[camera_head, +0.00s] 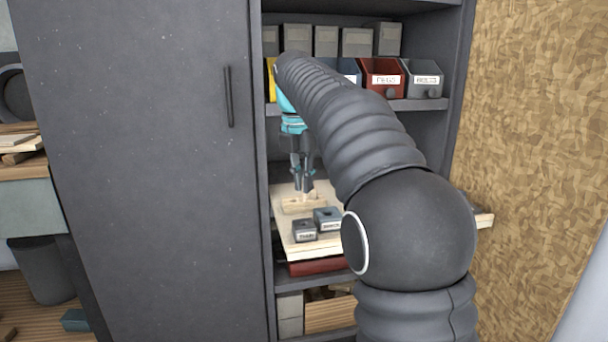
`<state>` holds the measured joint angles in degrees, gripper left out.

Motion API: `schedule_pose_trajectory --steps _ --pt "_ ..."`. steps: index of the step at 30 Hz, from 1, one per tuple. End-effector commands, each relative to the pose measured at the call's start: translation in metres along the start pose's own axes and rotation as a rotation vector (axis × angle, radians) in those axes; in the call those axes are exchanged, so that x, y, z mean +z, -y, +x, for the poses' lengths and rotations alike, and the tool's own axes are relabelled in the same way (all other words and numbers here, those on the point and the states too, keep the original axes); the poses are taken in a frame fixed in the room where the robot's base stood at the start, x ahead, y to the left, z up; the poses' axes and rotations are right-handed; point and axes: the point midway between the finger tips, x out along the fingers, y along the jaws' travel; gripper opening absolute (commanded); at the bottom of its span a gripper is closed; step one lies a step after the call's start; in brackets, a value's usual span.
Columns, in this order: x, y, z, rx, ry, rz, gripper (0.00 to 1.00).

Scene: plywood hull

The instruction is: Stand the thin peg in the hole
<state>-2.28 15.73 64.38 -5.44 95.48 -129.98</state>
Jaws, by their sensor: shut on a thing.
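My gripper (303,187) points down inside the open part of the cabinet, above the pale wooden board. It is shut on a thin, pale peg (306,194), which shows only as a small upright bit between and below the fingers. The hole itself cannot be made out at this size.
A shelf above holds labelled bins, one red (382,78). A closed grey door (150,170) stands left. My arm hides much of the right side.

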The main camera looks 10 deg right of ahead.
Motion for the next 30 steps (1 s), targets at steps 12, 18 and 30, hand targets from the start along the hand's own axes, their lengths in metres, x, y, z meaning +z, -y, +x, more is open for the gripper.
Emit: schedule_pose_trajectory --steps 12,18,30 --pt "-0.003 0.001 0.018 0.0 -0.001 0.0 0.0" --pt "-0.003 0.0 0.027 0.0 0.0 0.0 0.0" --pt "-0.005 0.001 0.044 0.0 0.0 0.0 0.0"
